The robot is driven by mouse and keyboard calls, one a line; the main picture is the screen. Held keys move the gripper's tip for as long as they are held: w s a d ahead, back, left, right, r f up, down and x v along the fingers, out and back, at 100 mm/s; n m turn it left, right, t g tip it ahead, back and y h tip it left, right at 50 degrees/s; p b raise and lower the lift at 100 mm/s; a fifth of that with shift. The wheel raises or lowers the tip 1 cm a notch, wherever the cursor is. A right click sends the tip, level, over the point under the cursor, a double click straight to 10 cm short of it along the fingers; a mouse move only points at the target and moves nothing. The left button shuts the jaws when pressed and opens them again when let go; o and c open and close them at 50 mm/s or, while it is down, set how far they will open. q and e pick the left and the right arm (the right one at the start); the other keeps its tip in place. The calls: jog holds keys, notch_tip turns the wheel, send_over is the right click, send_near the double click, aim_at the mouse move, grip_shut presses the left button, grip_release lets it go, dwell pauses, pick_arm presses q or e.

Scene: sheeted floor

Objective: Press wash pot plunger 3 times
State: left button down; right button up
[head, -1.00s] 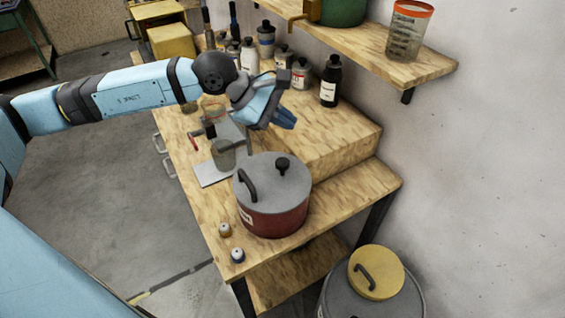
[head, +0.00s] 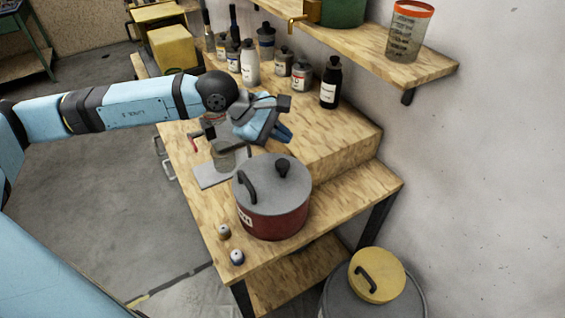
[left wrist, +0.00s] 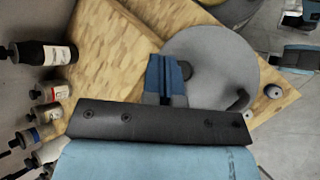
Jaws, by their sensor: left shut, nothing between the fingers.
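The wash pot (head: 272,212) is a dark red pot with a grey lid, standing on the near end of the wooden bench. Its black plunger knob (head: 283,167) stands up at the back of the lid, and a black curved handle (head: 247,186) is at the left. My left gripper (head: 287,136) is shut and empty, just above and behind the plunger, apart from it in the head view. In the left wrist view the shut blue fingers (left wrist: 165,71) point at the lid (left wrist: 212,58), with the plunger knob (left wrist: 185,70) partly hidden beside them. My right gripper is not in view.
Several bottles (head: 329,85) stand on the raised step behind the pot. Two small capped items (head: 237,257) lie near the front edge. A shelf (head: 428,67) overhangs at the upper right.

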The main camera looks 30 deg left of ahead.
aim_at(281, 164)
pick_arm(q)
notch_tip(281, 164, down, 4)
jog(key=shift+f+b, duration=0.2)
jog(key=shift+b, duration=1)
jog(key=shift+f+b, duration=0.35)
jog(key=shift+r, duration=0.1)
dwell(0.5)
